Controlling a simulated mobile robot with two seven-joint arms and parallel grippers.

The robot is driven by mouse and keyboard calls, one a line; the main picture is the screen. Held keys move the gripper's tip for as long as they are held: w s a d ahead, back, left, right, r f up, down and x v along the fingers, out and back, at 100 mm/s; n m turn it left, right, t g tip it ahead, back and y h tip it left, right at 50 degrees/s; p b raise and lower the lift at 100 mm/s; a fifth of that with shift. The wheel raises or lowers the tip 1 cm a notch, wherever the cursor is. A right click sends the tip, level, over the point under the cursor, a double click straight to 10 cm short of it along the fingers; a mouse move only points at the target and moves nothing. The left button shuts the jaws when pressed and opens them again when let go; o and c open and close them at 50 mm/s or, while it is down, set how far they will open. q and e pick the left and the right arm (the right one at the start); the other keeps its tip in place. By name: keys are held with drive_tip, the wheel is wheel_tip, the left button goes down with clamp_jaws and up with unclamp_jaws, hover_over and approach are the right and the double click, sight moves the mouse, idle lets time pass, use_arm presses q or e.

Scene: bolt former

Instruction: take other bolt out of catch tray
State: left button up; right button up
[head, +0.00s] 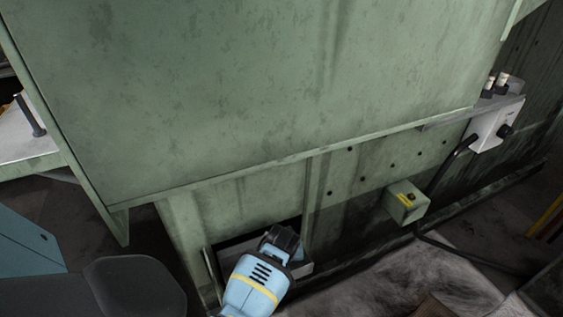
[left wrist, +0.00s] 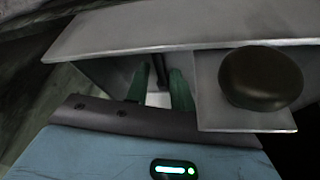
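The catch tray (left wrist: 190,28) is a grey metal tray; in the head view it sits in a low opening of the green machine (head: 300,270). My left gripper (left wrist: 160,74) reaches down into it, with its two green fingers apart. A dark bolt (left wrist: 159,66) stands out between the fingertips, with small gaps visible beside it; I see no clear grip. In the head view my left gripper (head: 283,240) is at the opening and its fingers are hidden. Another dark bolt (head: 31,116) stands on a light surface at the left. My right gripper is not in view.
A dark round knob (left wrist: 262,78) on a grey plate is close to the right of the fingers. The machine's large green panel (head: 250,100) overhangs the opening. A small green box (head: 405,201) with a button is mounted to the right, near a black pipe (head: 447,170).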

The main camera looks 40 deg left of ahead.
use_arm(q)
clamp_jaws()
idle(0.3)
drive_tip(key=shift+r, duration=0.1)
drive_tip(key=shift+w+d+r+p, duration=0.2)
drive_tip(key=shift+r+p, duration=0.3)
drive_tip(key=shift+r, duration=0.1)
wheel_tip(320, 180, up, 6)
drive_tip(key=p, duration=0.3)
drive_tip(key=w+d+b, duration=0.4)
drive_tip(key=w+d, duration=0.9)
drive_tip(key=shift+w+d+f, duration=0.2)
drive_tip(key=shift+w+d, duration=0.2)
